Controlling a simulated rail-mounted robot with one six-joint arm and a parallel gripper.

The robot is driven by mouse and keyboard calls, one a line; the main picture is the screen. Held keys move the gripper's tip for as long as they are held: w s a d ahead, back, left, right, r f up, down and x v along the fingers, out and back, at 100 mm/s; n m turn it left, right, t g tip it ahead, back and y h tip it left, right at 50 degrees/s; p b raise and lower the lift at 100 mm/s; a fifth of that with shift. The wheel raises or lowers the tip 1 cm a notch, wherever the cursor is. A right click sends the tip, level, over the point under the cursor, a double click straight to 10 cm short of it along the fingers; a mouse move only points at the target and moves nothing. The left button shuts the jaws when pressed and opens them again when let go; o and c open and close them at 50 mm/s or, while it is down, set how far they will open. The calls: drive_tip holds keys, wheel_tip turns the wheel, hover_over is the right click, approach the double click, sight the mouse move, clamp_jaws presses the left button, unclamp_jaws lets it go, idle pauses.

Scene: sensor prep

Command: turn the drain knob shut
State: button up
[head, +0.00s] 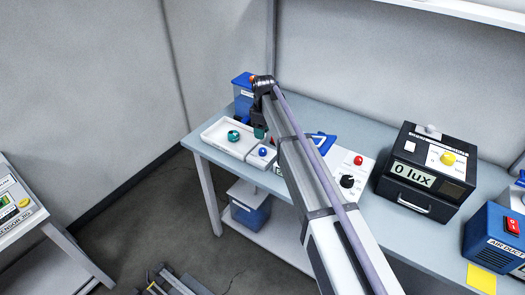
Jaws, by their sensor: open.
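A blue knob (262,152) stands on a small white block just right of the tray. No label tells which one is the drain knob. My gripper (256,128) points down over the right part of the tray, close to both knobs and apart from the teal one. It is open and appears empty. My arm partly hides the gripper and the space around the blue knob.
A blue container (242,92) stands behind the tray. Right of my arm are a panel with a red button (358,160) and black dial (347,181), a black lux meter box (427,170), and a blue air duct unit (497,238). A blue bin (250,213) sits below.

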sight(263, 150)
drive_tip(key=f+b, duration=0.2)
drive_tip(key=f, duration=0.1)
drive_tip(key=f+b, duration=0.6)
drive_tip(key=shift+s+f, duration=0.2)
drive_tip(key=shift+s, duration=0.05)
drive_tip(key=shift+r, duration=0.15)
drive_tip(key=shift+c, duration=0.4)
drive_tip(key=c, duration=0.9)
drive_tip(key=shift+o, duration=0.2)
